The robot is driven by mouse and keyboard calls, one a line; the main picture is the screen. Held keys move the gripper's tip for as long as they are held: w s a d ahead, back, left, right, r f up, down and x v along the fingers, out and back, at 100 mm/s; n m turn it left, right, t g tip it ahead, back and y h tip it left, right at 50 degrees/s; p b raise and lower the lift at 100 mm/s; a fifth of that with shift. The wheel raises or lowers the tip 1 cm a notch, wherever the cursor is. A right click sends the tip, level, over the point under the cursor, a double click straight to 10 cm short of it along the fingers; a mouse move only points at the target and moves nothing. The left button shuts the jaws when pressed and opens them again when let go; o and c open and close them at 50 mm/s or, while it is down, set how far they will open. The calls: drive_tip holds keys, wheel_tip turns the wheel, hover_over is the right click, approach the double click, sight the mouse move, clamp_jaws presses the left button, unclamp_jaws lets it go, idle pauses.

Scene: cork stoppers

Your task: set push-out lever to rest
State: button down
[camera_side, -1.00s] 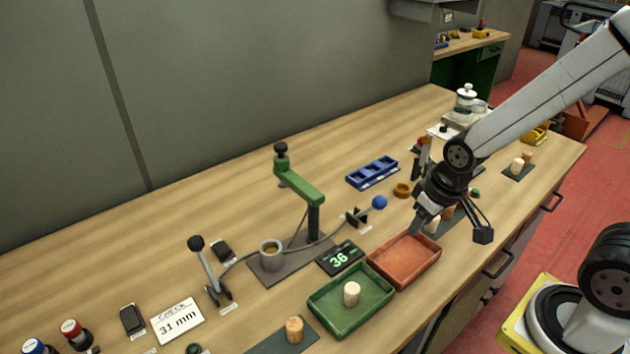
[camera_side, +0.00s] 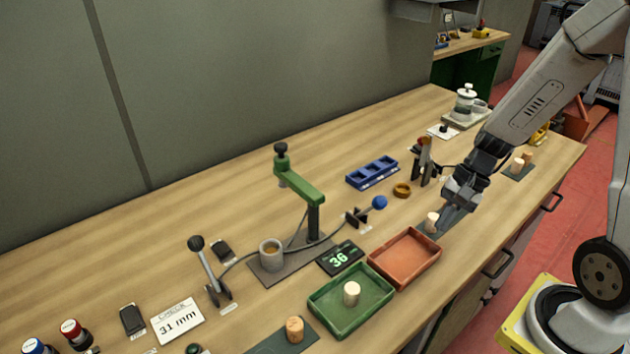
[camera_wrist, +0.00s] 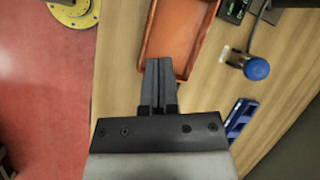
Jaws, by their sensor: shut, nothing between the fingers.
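Two levers stand on the bench, and I cannot read which label names the push-out lever. One has a blue ball knob (camera_side: 379,202) and leans right from a small black bracket beside the green press; it also shows in the wrist view (camera_wrist: 256,68). The other has a black knob (camera_side: 196,243) and tilts up and left from its bracket, left of the press. My gripper (camera_side: 450,203) is shut and empty, over the dark mat right of the blue-knob lever and clear of both levers. In the wrist view its fingers (camera_wrist: 159,66) overlap the orange tray's edge.
The green press (camera_side: 314,215) stands mid-bench with a grey cup (camera_side: 270,254) on its base. An orange tray (camera_side: 392,281) and a green tray (camera_side: 322,317) holding a pale cork lie in front. A blue rack (camera_side: 372,173) sits behind the blue knob. A display reads 36.

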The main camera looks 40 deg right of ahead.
drive_tip(key=w+d+r+m+t+y, duration=0.1)
drive_tip(key=w+d+m+t+y, duration=0.1)
drive_tip(key=d+m+t, duration=0.5)
drive_tip(key=shift+w+d+r+m+y, duration=0.35)
drive_tip(key=shift+w+d+m, duration=0.35)
drive_tip(key=shift+d+m, duration=1)
drive_tip(key=shift+a+f, duration=0.2)
drive_tip(key=shift+a, duration=0.2)
approach(369, 208)
drive_tip(key=shift+w+a+f, duration=0.25)
drive_tip(key=shift+a+f, duration=0.25)
drive_tip(key=shift+w+a+f, duration=0.25)
drive_tip(key=shift+a+f, duration=0.2)
drive_tip(key=shift+f, duration=0.1)
